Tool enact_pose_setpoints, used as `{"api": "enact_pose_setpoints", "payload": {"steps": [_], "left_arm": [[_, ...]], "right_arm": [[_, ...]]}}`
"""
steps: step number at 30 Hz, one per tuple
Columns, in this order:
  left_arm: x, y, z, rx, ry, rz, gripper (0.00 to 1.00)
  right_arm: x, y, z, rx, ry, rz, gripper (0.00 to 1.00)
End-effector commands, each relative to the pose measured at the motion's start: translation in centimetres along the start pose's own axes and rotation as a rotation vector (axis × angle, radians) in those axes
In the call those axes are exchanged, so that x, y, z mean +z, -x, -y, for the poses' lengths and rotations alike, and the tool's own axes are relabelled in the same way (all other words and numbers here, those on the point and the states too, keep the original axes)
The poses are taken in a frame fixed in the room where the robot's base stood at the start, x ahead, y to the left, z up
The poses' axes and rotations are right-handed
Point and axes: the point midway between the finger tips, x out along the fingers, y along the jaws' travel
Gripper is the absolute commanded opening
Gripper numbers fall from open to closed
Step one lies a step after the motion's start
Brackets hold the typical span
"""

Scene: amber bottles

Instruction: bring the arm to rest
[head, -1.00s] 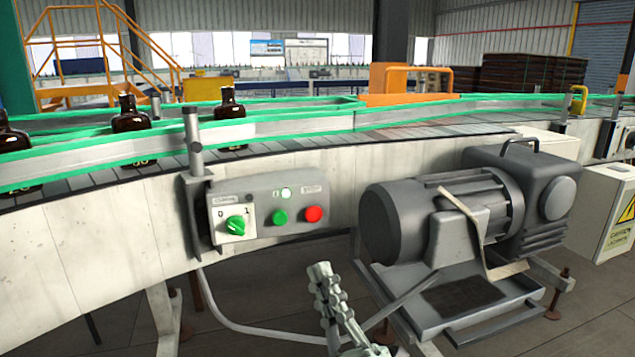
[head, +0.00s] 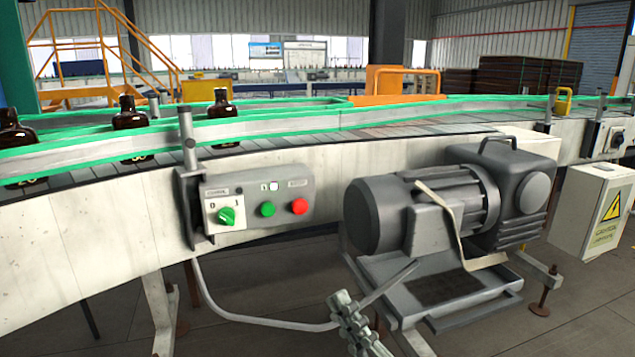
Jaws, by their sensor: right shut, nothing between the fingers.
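My right gripper (head: 343,303) shows at the bottom of the head view, right of centre, pointing up. Its grey fingers are shut together with nothing between them. It appears in front of the motor's frame, below the control box (head: 258,203), and looks apart from both. My left gripper is not in view. The control box has a green rotary switch (head: 227,215), a green button (head: 267,209), a red button (head: 299,206) and a small lamp (head: 273,187) that looks pale.
A curved conveyor (head: 90,222) with green rails carries brown bottles (head: 131,113) at left. A grey motor unit (head: 420,215) stands close to the right gripper. A box with a warning sign (head: 585,212) is at right. Some floor shows bare at the lower left.

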Motion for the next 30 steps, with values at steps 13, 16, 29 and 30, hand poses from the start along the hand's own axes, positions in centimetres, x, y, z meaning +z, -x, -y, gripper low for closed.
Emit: {"api": "enact_pose_setpoints", "payload": {"steps": [13,16,29,30], "left_arm": [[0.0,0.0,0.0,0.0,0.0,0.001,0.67],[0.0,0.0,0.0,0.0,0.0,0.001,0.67],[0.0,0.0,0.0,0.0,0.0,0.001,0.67],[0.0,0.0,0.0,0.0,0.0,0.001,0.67]], "right_arm": [[7.8,7.2,6.1,-0.395,-0.036,0.15,0.0],[10.2,9.8,8.2,-0.503,-0.09,0.257,0.0],[23.2,34.8,11.4,-0.899,-0.344,1.185,0.0],[23.9,37.3,10.9,-0.905,-0.355,1.281,0.0]]}}
